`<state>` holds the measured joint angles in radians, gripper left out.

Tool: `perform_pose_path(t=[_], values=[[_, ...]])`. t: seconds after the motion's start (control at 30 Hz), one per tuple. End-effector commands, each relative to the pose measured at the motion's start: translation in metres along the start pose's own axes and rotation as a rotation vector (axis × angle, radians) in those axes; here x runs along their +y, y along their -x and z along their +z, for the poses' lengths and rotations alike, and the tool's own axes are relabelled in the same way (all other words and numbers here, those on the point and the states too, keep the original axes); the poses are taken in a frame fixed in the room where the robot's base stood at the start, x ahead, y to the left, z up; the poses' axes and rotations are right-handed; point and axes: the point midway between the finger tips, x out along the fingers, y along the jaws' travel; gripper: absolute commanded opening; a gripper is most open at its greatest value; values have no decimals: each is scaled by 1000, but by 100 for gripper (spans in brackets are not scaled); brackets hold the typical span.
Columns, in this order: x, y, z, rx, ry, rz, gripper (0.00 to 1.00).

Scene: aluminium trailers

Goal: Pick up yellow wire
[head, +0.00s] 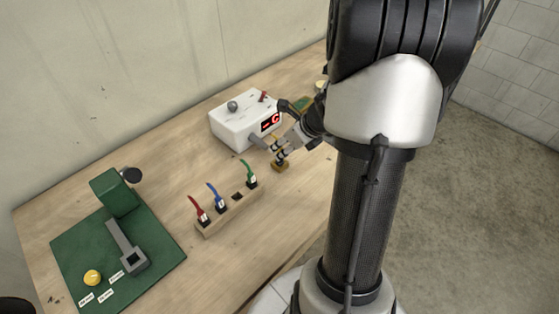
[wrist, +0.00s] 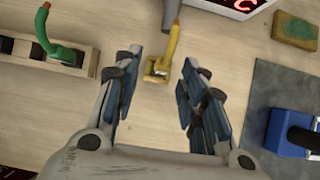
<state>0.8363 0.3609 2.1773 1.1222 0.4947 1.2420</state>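The yellow wire (wrist: 174,42) has a curved yellow stem and a yellowish plug at its lower end. It is on the wooden table beside a grey cylinder of the white box. In the head view, the yellow wire (head: 281,166) is partly hidden by my gripper (head: 284,149). In the wrist view, my gripper (wrist: 159,68) is open, with one finger on each side of the plug. Clear gaps show between the plug and both fingers, and nothing is held.
A wooden rack (head: 222,218) holds red, blue and green wires, with an empty slot between blue and green. The white box (head: 232,122) with a red display stands behind. A green board (head: 163,254) lies left. A blue block (wrist: 285,128) on a grey mat is right in the wrist view.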

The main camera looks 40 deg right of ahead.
Motion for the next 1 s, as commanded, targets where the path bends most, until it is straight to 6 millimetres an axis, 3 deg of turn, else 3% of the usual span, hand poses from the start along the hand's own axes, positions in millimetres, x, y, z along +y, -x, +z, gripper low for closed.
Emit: perform_pose_path(t=[0.17,0.5,0.73,1.0], values=[[-1,-9,-1,0,0,1,38],[-4,-55,-6,1,1,1,38],[-5,-54,-4,0,0,0,38],[-4,-54,-4,0,0,0,20]])
